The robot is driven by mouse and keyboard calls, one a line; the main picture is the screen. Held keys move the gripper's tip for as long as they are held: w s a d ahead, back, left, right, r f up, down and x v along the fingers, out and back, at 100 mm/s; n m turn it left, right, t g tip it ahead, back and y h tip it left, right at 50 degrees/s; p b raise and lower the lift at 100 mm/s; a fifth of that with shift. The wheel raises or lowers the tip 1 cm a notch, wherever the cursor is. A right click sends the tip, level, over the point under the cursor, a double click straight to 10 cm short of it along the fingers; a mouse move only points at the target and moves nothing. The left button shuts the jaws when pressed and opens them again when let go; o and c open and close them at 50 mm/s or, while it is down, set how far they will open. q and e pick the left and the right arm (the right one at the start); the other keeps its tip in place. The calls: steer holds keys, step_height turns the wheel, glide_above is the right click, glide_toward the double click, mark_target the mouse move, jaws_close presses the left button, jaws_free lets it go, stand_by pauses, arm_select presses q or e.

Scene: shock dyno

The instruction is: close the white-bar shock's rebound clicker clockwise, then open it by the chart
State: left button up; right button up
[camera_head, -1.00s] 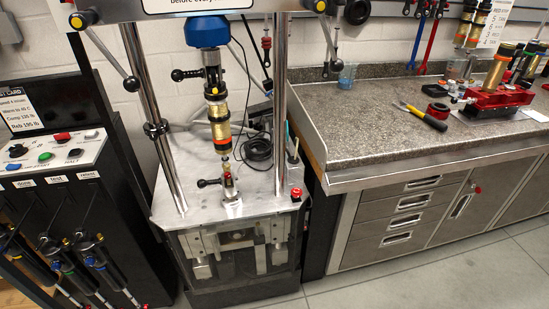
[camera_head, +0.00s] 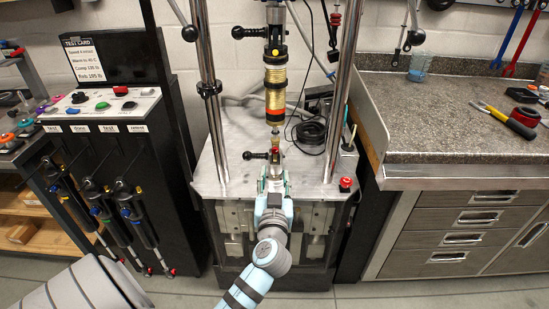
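A gold-bodied shock (camera_head: 275,92) stands upright in the dyno, with black and orange-red bands near its lower end. Its shaft runs down to the lower mount (camera_head: 273,158), which has a black-knobbed pin at its left. I cannot make out a white bar or the rebound clicker. My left gripper (camera_head: 273,184) reaches up from below to the lower mount, in front of its base. Its fingers are too small and overlapped to show whether they grip anything. Several black shocks (camera_head: 132,213) hang on the cabinet at left. My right gripper is out of view.
Two chrome columns (camera_head: 209,88) flank the shock. A red button (camera_head: 345,184) sits at the dyno's right front corner. The control panel (camera_head: 101,106) and test card (camera_head: 85,62) are at left. The workbench (camera_head: 440,110) at right holds pliers (camera_head: 505,120).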

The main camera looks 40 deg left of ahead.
mark_target(275, 152)
arm_select(q)
steer(key=x, duration=0.9)
steer(key=shift+w+a, duration=0.1)
steer(key=shift+a, duration=0.05)
steer(key=shift+f, duration=0.1)
jaws_close()
